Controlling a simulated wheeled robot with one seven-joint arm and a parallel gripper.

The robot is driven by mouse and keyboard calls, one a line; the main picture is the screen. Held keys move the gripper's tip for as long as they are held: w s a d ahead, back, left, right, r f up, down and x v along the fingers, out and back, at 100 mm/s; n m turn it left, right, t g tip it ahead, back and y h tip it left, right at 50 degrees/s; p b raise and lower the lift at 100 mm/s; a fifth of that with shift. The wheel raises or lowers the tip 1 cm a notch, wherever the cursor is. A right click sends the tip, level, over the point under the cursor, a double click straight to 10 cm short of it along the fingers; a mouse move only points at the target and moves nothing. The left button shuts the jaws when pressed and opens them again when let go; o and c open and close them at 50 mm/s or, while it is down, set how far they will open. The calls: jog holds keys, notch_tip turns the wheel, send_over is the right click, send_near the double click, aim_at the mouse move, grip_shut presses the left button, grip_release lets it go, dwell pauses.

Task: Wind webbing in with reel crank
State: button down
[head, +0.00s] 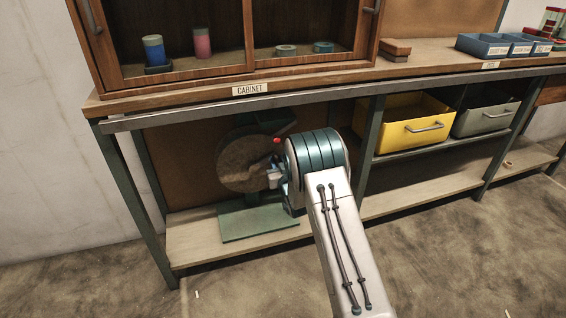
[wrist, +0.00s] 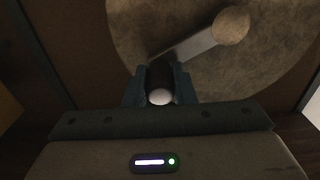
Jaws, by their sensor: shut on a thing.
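The reel (head: 236,166) is a large brown disc on a green stand, under the bench on the lower shelf. In the wrist view the disc (wrist: 270,65) fills the top, with a round hub (wrist: 232,25) and a pale flat crank arm (wrist: 185,46) running down-left from it. My gripper (wrist: 160,88) is shut on the crank handle (wrist: 160,96), whose pale round end shows between the fingers. In the head view my gripper (head: 272,178) is at the disc's right side, and my arm hides part of the reel. I cannot make out the webbing.
The green base plate (head: 258,222) rests on the lower shelf (head: 195,243). A bench leg (head: 135,200) stands left of the reel, and the bench's front rail (head: 200,111) runs above. A yellow drawer bin (head: 405,122) and a grey-green bin (head: 485,118) are to the right.

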jog(key=shift+f, duration=0.15)
jog(key=c, duration=1.2)
grip_release()
jog(key=shift+s, duration=0.1)
jog(key=p+v, duration=0.4)
jog(key=v, duration=0.9)
jog(key=shift+s, duration=0.35)
jog(key=shift+d, duration=0.1)
